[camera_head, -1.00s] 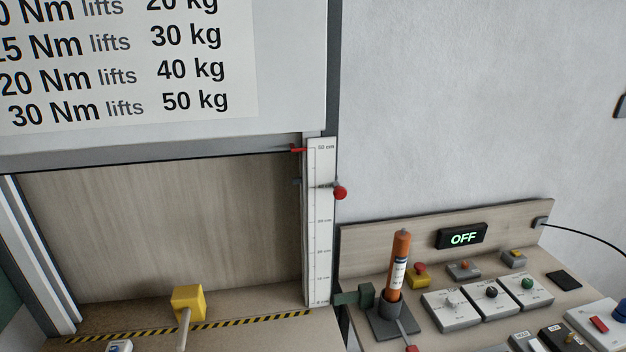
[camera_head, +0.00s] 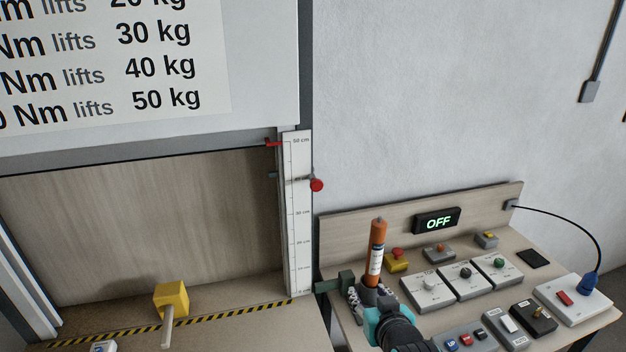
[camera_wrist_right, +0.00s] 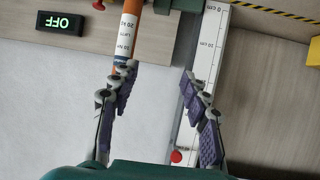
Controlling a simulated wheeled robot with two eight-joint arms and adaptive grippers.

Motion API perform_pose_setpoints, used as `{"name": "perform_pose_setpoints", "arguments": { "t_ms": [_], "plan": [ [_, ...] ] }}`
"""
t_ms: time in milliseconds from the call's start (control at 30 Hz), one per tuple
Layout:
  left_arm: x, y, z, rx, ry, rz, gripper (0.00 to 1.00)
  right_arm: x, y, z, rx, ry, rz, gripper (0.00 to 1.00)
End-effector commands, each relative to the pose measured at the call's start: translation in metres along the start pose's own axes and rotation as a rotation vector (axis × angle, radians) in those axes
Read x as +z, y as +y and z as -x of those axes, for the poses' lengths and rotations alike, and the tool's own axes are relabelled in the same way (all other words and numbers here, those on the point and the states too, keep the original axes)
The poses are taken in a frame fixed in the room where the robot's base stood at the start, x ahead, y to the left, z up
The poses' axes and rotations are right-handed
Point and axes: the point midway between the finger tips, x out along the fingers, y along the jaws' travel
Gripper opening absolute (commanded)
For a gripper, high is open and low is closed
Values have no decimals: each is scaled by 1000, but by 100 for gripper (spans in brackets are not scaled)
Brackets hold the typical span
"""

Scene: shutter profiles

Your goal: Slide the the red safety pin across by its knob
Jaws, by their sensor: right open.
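The red safety pin shows as a round red knob (camera_head: 317,185) on a short rod, at the right edge of the white centimetre scale (camera_head: 298,225), below the 50 cm mark. In the right wrist view the red knob (camera_wrist_right: 176,156) lies low in the picture, between the spread fingers. My right gripper (camera_head: 368,296) is low in the head view, near the orange torque tool, well below the knob. In the wrist view my right gripper (camera_wrist_right: 159,75) is open, with nothing clasped. My left gripper is not in view.
The orange tool (camera_head: 377,250) stands upright close to my right gripper. The bench (camera_head: 335,259) carries several switches and an OFF display (camera_head: 438,221). A yellow block on a handle (camera_head: 170,299) is at the left. The wall right of the knob is clear.

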Motion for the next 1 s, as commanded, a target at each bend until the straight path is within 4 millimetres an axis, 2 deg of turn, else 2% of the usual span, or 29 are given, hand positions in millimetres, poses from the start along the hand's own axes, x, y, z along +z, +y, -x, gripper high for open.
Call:
{"name": "perform_pose_setpoints", "arguments": {
  "t_ms": [33, 100, 200, 300, 400, 567, 1000],
  "plan": [
    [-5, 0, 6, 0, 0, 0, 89, -36, -11, -14, -21, 109, 8, 46],
    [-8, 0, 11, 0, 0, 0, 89, -79, -27, -26, -50, 275, 15, 46],
    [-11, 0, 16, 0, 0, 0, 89, -128, -49, -33, -91, 488, 17, 46],
    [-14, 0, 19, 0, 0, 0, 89, -158, -66, -31, -127, 657, 13, 46],
    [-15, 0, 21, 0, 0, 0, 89, -175, -78, -26, -152, 771, 9, 46],
    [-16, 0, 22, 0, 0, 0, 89, -186, -85, -23, -167, 844, 5, 46],
    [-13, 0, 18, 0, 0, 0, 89, -233, -94, -65, -166, 845, 5, 46]
  ]
}}
